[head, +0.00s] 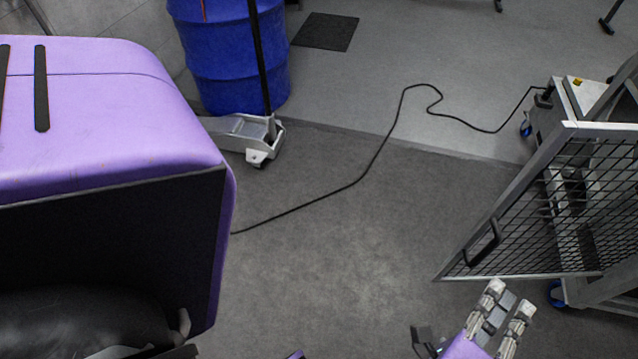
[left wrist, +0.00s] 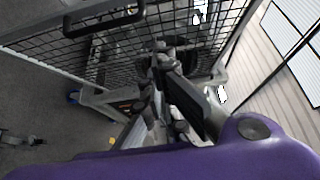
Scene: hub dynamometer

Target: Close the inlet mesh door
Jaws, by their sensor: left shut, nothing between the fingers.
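The inlet mesh door (head: 510,222) is a grey metal frame with dark wire mesh at the right of the head view. It stands swung out at an angle from the grey framework at the right edge. A black bar handle (head: 485,243) is on its near-left side. My left gripper (head: 510,298) is just below the door's lower edge in the head view, shut and empty; I cannot tell if it touches the door. In the left wrist view the mesh (left wrist: 215,40) and the handle (left wrist: 104,20) show at the top. My right gripper is not in view.
A black cable (head: 350,184) runs across the grey floor to a wheeled white unit (head: 545,130) behind the door. A blue drum (head: 230,55) and a grey wheeled base (head: 240,132) stand at upper left. The middle floor is otherwise clear.

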